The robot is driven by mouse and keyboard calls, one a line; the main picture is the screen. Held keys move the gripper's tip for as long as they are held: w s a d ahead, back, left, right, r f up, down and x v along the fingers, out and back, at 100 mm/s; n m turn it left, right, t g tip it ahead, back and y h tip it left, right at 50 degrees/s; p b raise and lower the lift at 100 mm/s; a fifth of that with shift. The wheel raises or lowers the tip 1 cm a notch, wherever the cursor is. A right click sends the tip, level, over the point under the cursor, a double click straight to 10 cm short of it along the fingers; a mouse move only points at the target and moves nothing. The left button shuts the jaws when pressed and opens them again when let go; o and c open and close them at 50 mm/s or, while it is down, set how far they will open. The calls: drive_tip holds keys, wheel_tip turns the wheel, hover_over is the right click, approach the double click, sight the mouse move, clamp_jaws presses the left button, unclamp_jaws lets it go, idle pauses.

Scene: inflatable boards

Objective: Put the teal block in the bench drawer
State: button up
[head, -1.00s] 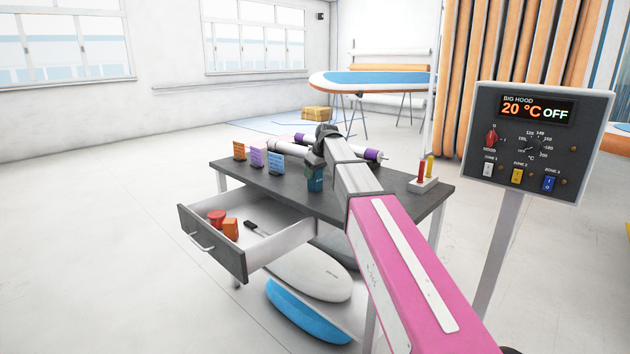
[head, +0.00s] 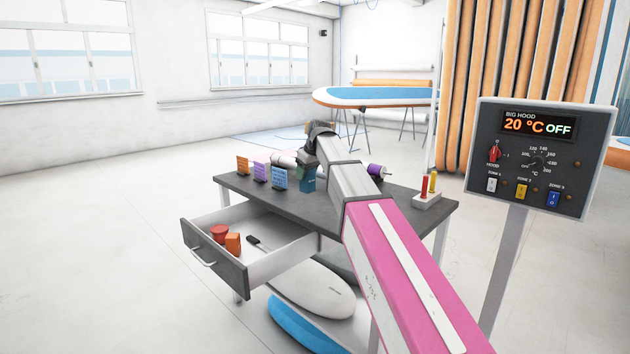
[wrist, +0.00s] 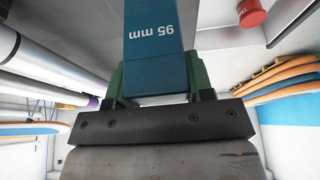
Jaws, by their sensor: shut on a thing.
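The teal block (wrist: 155,55) is held between the green fingers of my gripper (wrist: 158,85) in the wrist view, with "95 mm" printed on its face. In the head view the teal block (head: 308,178) shows just above the bench top, partly hidden by my arm. My gripper is mostly hidden there too. The bench drawer (head: 250,262) is pulled open at the front left of the bench. It holds a red round thing (head: 220,233), an orange block (head: 233,243) and a dark brush-like tool (head: 257,243). The block is up and to the right of the drawer.
On the bench (head: 335,217) stand an orange block (head: 242,165), a purple block (head: 260,171) and a blue block (head: 279,175), left of the teal one. A purple-ended roll (head: 376,170) lies behind my arm. A control panel (head: 530,155) stands at right. Boards (head: 315,293) lie below.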

drive_tip(key=s+a+r, duration=0.3)
drive_tip(key=s+a, duration=0.1)
drive_tip(key=s+a+f, duration=1.4)
drive_tip(key=a+f, duration=0.1)
drive_tip(key=shift+a+f, duration=0.15)
drive_tip(key=shift+f, duration=4.25)
drive_tip(key=shift+f, duration=0.1)
drive_tip(key=o, duration=1.1)
drive_tip(key=v, duration=1.2)
drive_tip(key=shift+w, duration=0.1)
